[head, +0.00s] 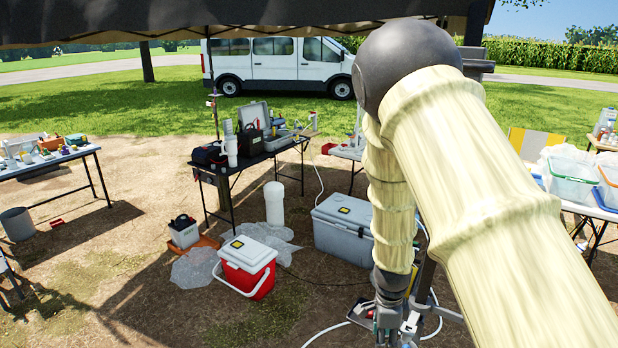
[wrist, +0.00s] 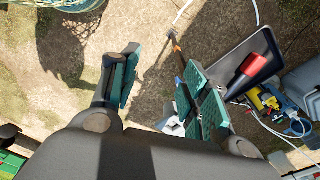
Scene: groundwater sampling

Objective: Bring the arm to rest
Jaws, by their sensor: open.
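My arm shows in the head view, its pale ribbed sleeve bent at a dark round joint and hanging down on the right. My gripper (wrist: 158,68) is open in the wrist view, its two teal-padded fingers spread apart and pointing down at bare ground. I see nothing held between the pads. A thin orange-tipped rod (wrist: 176,45) shows beside the right finger; I cannot tell how far below it lies. In the head view the gripper is small and low, partly merged with gear behind it.
A grey cooler (head: 335,236) and a red-and-white cooler (head: 262,282) stand on the ground left of the arm. A table with cases (head: 262,151) is behind them. A dark tray (wrist: 250,48), a red-handled item (wrist: 250,75) and a white hose (wrist: 262,122) lie near the right finger.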

